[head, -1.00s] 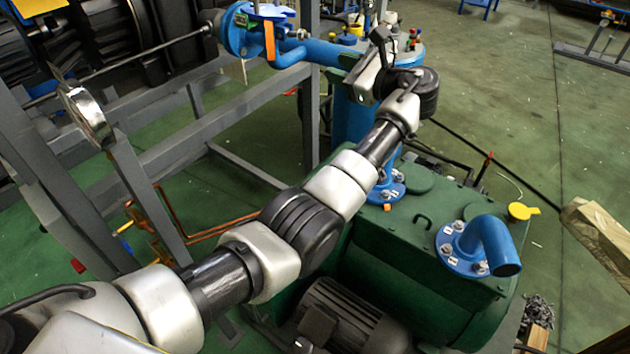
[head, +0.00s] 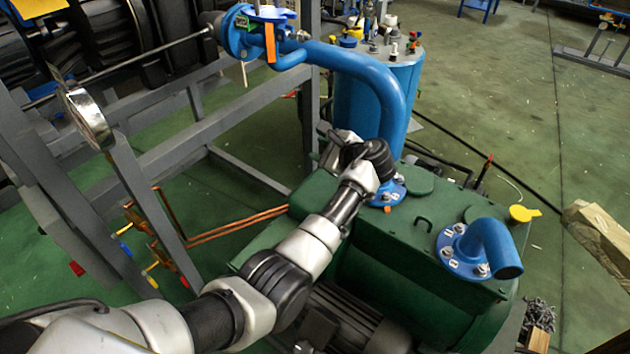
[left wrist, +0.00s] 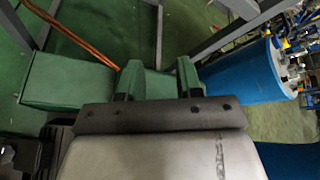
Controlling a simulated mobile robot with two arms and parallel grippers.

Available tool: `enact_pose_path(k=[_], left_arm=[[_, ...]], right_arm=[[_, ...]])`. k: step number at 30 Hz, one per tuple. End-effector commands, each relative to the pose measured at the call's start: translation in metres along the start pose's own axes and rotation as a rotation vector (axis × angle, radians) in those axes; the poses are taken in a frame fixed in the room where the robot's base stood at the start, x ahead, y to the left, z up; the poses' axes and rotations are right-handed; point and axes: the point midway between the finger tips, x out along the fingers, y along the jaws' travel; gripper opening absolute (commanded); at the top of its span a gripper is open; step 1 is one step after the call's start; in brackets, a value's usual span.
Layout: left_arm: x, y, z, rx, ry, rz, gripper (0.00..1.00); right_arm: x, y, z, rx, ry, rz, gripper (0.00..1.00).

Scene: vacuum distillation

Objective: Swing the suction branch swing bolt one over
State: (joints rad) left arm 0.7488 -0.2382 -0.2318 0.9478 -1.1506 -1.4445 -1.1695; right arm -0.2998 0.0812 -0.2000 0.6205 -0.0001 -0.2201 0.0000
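A blue pipe (head: 385,85) bends down to a blue bolted flange (head: 397,190) on the green pump housing (head: 440,260). Small bolts show on this flange; I cannot tell which is swing bolt one. My left gripper (head: 333,150) is just left of the pipe's lower end, above the housing's left end, partly hidden by its own wrist. No held object shows, and the flange is not recognisable there. My right gripper is out of view.
A blue elbow pipe (head: 490,245) on a bolted flange stands at the housing's right. A blue vessel (head: 400,70) stands behind; it also shows in the left wrist view (left wrist: 245,72). A grey frame (head: 150,190) is left. The green floor at right is largely open.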

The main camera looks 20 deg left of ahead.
Motion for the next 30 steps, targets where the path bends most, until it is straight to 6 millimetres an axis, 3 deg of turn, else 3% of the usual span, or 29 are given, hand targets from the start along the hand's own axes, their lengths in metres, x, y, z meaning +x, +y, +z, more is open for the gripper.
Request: enact_pose_path(k=[6, 13, 30], left_arm=[[0.015, 0.035, -0.024, -0.051, 0.071, 0.035, 0.35], [0.024, 0.060, -0.040, -0.095, 0.122, 0.060, 0.35], [0.026, 0.068, -0.045, -0.111, 0.140, 0.069, 0.35]], right_arm=[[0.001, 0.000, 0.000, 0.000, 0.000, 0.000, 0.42], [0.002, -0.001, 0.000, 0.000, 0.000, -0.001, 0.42], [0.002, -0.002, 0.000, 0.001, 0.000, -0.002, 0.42]])
